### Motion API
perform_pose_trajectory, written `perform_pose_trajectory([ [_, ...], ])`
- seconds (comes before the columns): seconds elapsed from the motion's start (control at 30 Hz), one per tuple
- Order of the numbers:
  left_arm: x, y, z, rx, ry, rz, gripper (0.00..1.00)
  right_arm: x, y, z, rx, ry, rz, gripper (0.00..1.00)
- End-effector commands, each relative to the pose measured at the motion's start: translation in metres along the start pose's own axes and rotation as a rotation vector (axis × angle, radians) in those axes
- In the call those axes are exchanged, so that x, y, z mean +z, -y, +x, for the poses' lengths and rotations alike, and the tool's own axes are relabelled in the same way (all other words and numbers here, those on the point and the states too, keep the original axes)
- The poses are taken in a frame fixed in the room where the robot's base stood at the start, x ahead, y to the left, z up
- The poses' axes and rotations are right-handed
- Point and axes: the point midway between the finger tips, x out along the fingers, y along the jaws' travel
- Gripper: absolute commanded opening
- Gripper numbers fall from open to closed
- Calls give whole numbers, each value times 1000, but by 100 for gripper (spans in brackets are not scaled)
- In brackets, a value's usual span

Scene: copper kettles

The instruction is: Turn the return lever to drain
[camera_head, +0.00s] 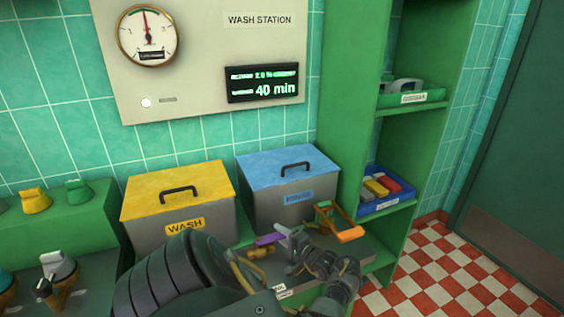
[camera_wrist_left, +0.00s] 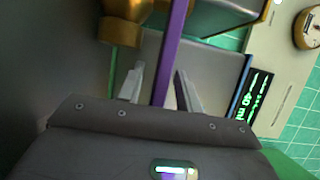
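The return lever appears as a purple bar (camera_head: 268,239) beside a brass valve body (camera_head: 258,252) in front of the lidded bins in the head view. My left gripper (camera_head: 283,236) is at this lever, its arm coming up from below. In the left wrist view the purple bar (camera_wrist_left: 172,50) runs between the two fingers of my left gripper (camera_wrist_left: 160,88). Gaps show beside the bar, wider on the left, so the fingers look open around it. The brass body (camera_wrist_left: 122,25) is at the upper left there. My right gripper is out of view.
A yellow-lidded WASH bin (camera_head: 180,240) and a blue-lidded bin (camera_head: 285,205) stand behind the lever. An orange frame-like piece (camera_head: 347,235) is just right of my gripper. A green shelf (camera_head: 345,130) rises at the right. A wash station panel (camera_head: 210,60) hangs above.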

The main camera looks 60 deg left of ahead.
Motion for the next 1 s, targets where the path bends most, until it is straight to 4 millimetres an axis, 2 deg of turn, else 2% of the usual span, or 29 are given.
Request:
perform_pose_trajectory([
  [0.17,-1,0,-2,1,-2,1,35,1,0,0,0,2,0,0],
  [0.33,-1,-2,-11,2,-3,1,35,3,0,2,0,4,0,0],
  [0.73,-1,-2,-85,3,-3,0,35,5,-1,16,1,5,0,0],
  [0.9,-1,-2,-104,2,-2,0,35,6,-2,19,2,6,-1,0],
  [1.0,-1,-1,-109,1,-1,0,35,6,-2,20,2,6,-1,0],
])
